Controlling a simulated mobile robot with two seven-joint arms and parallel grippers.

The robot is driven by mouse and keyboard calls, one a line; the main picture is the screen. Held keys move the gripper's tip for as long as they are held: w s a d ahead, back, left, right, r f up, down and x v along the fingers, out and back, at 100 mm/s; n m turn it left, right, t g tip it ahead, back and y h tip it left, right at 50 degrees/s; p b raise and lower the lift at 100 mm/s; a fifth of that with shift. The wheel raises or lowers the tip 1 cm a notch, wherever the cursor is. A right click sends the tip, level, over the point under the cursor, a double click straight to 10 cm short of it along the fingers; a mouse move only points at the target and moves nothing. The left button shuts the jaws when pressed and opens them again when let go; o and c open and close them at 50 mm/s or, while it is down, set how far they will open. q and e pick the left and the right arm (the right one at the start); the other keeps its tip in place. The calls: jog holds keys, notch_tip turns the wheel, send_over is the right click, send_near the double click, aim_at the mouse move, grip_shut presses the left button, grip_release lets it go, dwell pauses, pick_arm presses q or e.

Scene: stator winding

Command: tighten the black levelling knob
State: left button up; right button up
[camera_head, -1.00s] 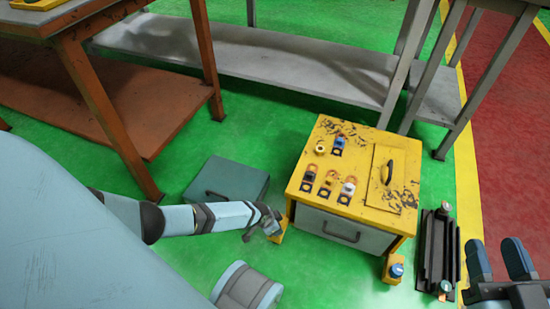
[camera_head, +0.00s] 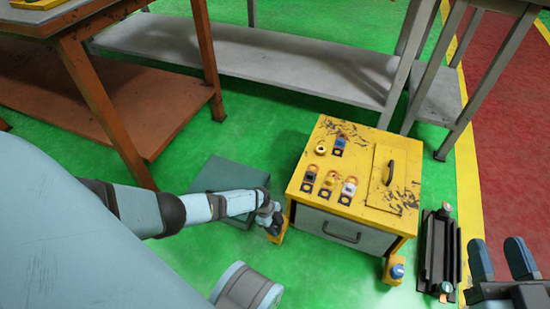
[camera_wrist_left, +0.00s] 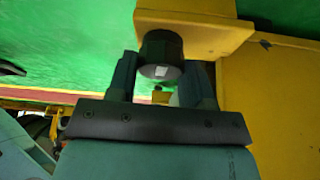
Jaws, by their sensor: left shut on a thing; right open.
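The black levelling knob (camera_wrist_left: 160,54) shows in the left wrist view, under a yellow bracket (camera_wrist_left: 190,22) at the foot of the yellow cabinet. My left gripper (camera_wrist_left: 160,82) has one finger on each side of the knob and is shut on it. In the head view my left gripper (camera_head: 270,220) is low at the cabinet's front left corner, by the yellow foot (camera_head: 279,232); the knob is hidden there. My right gripper (camera_head: 503,262) is open and empty at the right edge, away from the cabinet.
The yellow cabinet (camera_head: 330,195) carries coloured parts and a handled lid on top. A second yellow foot with a blue knob (camera_head: 396,271) stands at its front right. A teal box (camera_head: 222,178) lies behind my left arm. A black finned unit (camera_head: 436,255) stands right of the cabinet.

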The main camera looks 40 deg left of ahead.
pick_arm(q)
jog(key=m+g, duration=0.1)
jog(key=m, duration=0.3)
jog(key=shift+w+d+r+m+g, duration=0.1)
jog(key=shift+d+m+g, duration=0.1)
jog(key=shift+m+g, duration=0.15)
jog(key=shift+m+g+y, duration=0.4)
jog(key=shift+m+g, duration=0.25)
jog(key=shift+m, duration=0.9)
pick_arm(e)
jog(key=shift+s+r, duration=0.1)
pick_arm(q)
jog(key=o, duration=0.9)
pick_arm(e)
jog(key=shift+r, duration=0.15)
pick_arm(q)
jog(key=shift+r, duration=0.1)
pick_arm(e)
jog(key=shift+r, duration=0.1)
